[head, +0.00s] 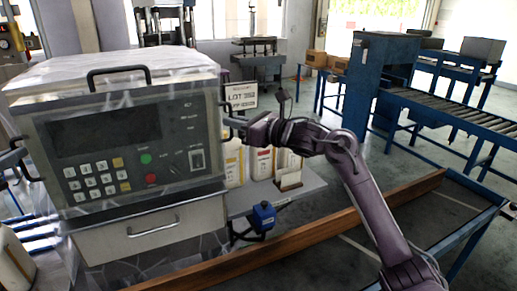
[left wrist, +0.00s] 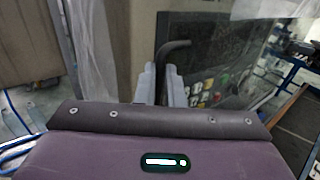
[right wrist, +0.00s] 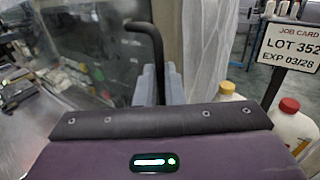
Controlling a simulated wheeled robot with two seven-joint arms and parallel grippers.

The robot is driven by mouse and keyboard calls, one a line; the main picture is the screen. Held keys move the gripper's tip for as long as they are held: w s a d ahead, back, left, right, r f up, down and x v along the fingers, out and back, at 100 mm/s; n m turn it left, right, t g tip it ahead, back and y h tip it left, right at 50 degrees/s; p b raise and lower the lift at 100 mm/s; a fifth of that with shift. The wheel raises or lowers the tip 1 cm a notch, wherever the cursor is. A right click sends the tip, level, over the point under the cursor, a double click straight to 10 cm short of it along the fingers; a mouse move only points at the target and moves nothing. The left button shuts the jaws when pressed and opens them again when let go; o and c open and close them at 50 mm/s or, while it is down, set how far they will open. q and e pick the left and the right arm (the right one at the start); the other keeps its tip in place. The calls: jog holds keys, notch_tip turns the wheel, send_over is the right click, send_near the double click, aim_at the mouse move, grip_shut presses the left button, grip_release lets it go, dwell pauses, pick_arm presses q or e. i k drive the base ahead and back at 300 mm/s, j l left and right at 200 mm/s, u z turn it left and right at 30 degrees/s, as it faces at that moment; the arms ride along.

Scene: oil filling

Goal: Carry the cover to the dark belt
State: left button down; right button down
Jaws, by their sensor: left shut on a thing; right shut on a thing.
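The cover (head: 125,75) is a large clear, box-like piece with a dark-framed front. It has a black handle on top and one on each side, and a keypad panel shows at its front. In the left wrist view, my left gripper (left wrist: 159,84) is shut on its black side handle (left wrist: 174,46). In the right wrist view, my right gripper (right wrist: 159,84) is shut on the other side handle (right wrist: 142,27); in the head view this gripper (head: 238,126) is at the cover's right side. The dark belt (head: 440,218) seems to be the dark surface in a blue frame at lower right.
A brown rail (head: 310,232) runs along the belt's near side. Bottles (head: 233,163) and a job card (head: 242,97) stand on a bench right behind the cover. A blue box (head: 263,216) hangs at the bench front. A roller conveyor (head: 455,110) stands farther back.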

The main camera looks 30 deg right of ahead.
aim_at(424, 219)
jog(key=k+l, duration=0.15)
jog(key=l, duration=0.2)
jog(key=k+l, duration=0.1)
jog(key=l, duration=0.25)
jog(key=k+l, duration=0.15)
jog(key=l, duration=0.15)
jog(key=k+l, duration=0.1)
jog(key=l, duration=2.6)
jog(key=k+l, duration=0.15)
jog(key=l, duration=1.2)
